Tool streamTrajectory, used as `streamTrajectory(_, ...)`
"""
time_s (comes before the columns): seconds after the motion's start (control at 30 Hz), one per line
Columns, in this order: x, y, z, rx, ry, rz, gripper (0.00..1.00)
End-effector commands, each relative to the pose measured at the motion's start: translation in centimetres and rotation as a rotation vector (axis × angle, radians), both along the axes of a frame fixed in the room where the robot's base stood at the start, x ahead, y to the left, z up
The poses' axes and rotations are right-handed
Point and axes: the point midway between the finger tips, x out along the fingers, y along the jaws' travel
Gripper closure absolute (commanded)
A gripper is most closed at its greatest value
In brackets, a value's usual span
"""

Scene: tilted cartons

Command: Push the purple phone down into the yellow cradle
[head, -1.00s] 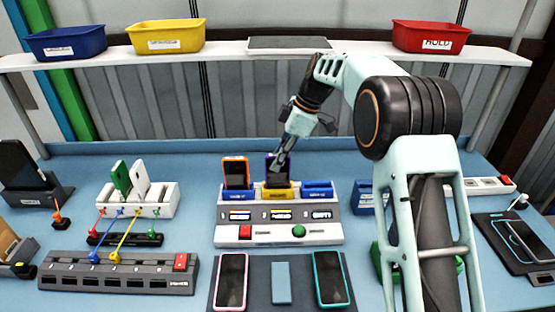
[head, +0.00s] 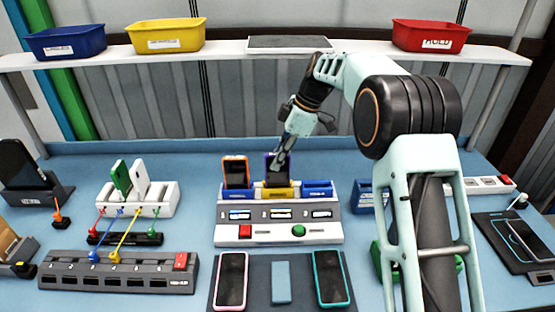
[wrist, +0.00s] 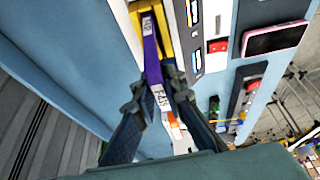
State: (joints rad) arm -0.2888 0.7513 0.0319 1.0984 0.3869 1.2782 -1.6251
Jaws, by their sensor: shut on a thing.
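The purple phone (head: 285,172) stands upright in the yellow cradle (head: 279,193), the middle slot of the grey and white dock. My gripper (head: 278,162) is at the phone's top edge, above the cradle. In the wrist view my gripper (wrist: 158,88) has one finger on each side of the purple phone (wrist: 151,55), shut on its narrow edge, which bears white labels. The yellow cradle (wrist: 166,42) shows beside the phone there. The phone's lower end is hidden inside the cradle, so its exact depth cannot be told.
An orange phone (head: 235,172) stands in the blue slot to the left; the blue slot on the right (head: 318,189) is empty. The dock front has a red button (head: 245,232) and a green one (head: 299,231). Phones lie on a dark mat (head: 259,292) in front.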

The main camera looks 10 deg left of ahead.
Motion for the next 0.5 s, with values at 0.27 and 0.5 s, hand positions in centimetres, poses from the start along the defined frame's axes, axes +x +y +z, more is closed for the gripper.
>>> streamTrajectory(0.27, 0.01, 0.0, -0.2, 0.0, -0.001, 0.0, 1.0)
streamTrajectory(0.5, 0.01, -0.03, -0.52, 0.0, 0.0, 0.0, 1.0)
